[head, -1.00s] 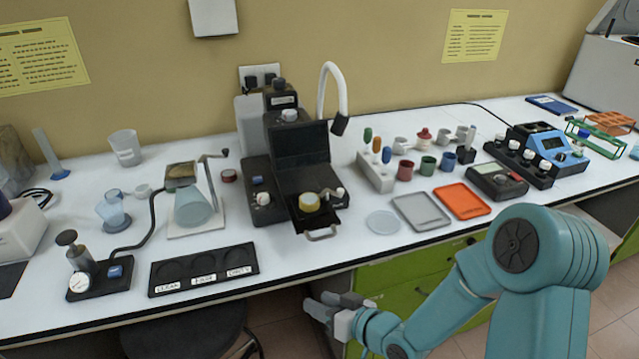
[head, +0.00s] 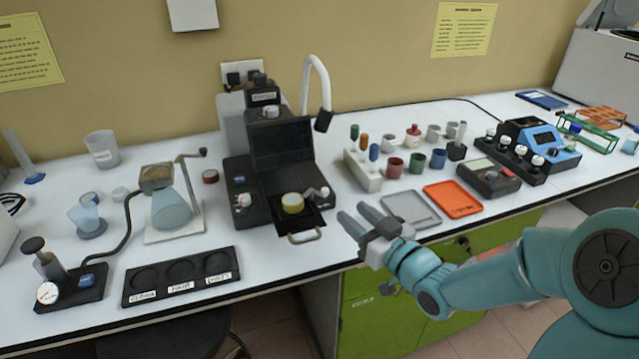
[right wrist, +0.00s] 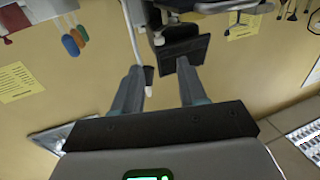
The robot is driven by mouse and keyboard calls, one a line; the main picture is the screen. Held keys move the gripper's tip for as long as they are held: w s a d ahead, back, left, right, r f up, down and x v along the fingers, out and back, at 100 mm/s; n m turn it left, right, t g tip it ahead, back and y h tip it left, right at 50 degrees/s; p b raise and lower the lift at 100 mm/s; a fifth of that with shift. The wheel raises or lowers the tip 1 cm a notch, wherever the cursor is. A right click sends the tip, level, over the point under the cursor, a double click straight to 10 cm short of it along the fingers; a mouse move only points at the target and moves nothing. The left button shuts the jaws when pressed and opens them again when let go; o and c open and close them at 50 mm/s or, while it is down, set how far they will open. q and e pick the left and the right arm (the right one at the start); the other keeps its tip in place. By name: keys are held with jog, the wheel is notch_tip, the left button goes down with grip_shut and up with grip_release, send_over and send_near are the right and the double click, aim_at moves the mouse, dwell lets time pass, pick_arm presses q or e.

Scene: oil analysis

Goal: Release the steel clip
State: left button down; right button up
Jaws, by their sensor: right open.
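A black instrument (head: 262,170) with a raised lid stands mid-bench. Its small front drawer holds a round yellow-topped piece (head: 292,202). A small pale metal part (head: 318,193) sits at the drawer's right side; it looks like the steel clip, but it is too small to be sure or to tell its state. My right gripper (head: 357,214) is open and empty, above the front of the bench, right of the drawer and apart from it. In the right wrist view its two fingers (right wrist: 157,82) are spread with nothing between them. My left gripper is not in view.
A grey tray (head: 411,225) and an orange tray (head: 453,198) lie right of my right gripper. Several small cups and a white rack (head: 358,172) stand behind. A black three-well holder (head: 180,277) lies to the left. A curved white lamp (head: 318,75) rises behind the instrument.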

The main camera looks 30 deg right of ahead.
aim_at(327, 191)
jog(key=w+p, duration=0.2)
jog(key=w, duration=1)
jog(key=shift+w+a, duration=0.15)
jog(key=shift+w, duration=0.25)
grip_shut()
